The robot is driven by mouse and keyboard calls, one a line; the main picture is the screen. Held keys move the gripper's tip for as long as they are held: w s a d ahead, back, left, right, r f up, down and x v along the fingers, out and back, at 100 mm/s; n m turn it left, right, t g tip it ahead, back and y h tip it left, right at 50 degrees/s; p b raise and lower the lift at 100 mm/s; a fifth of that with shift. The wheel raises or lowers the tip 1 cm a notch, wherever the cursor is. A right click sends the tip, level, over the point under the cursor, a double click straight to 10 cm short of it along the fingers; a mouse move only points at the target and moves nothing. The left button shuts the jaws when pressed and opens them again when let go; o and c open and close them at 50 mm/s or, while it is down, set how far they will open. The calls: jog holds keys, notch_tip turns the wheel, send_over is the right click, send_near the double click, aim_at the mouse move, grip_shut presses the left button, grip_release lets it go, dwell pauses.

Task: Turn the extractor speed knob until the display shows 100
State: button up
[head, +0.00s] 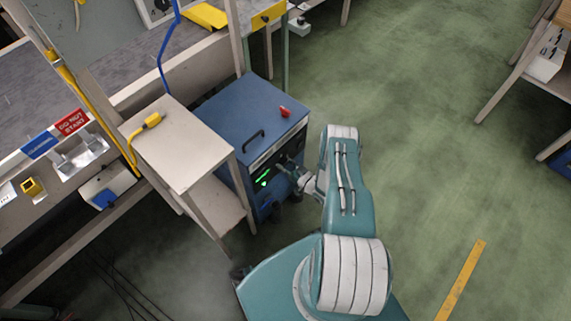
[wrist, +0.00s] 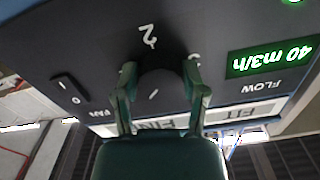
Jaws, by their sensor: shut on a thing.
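The extractor is a blue box (head: 245,110) with a dark front panel, left of my arm in the head view. In the wrist view the panel appears upside down. Its green display (wrist: 270,58) reads "40 m3/h", with "FLOW" beside it. The display also glows green in the head view (head: 263,177). The dark round speed knob (wrist: 158,85) has a pale pointer mark and a "2" printed near it; another numeral is partly hidden by a finger. My gripper (wrist: 160,82) is shut on the knob, one finger on each side. It also shows at the panel in the head view (head: 292,172).
A FAN rocker switch (wrist: 69,90) marked 0 and 1 sits beside the knob. A pale side table (head: 175,140) with a yellow item stands left of the extractor. A red object (head: 285,112) lies on its top.

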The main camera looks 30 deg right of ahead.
jog(key=m, duration=0.6)
jog(key=shift+w+r, duration=0.15)
jog(key=m, duration=0.5)
jog(key=shift+d, duration=0.1)
jog(key=shift+m, duration=0.4)
jog(key=o, duration=1.1)
jog(key=shift+o, duration=0.2)
jog(key=shift+s, duration=0.25)
jog(key=v, duration=1.1)
jog(key=shift+s+d, duration=0.15)
jog(key=shift+s, duration=0.2)
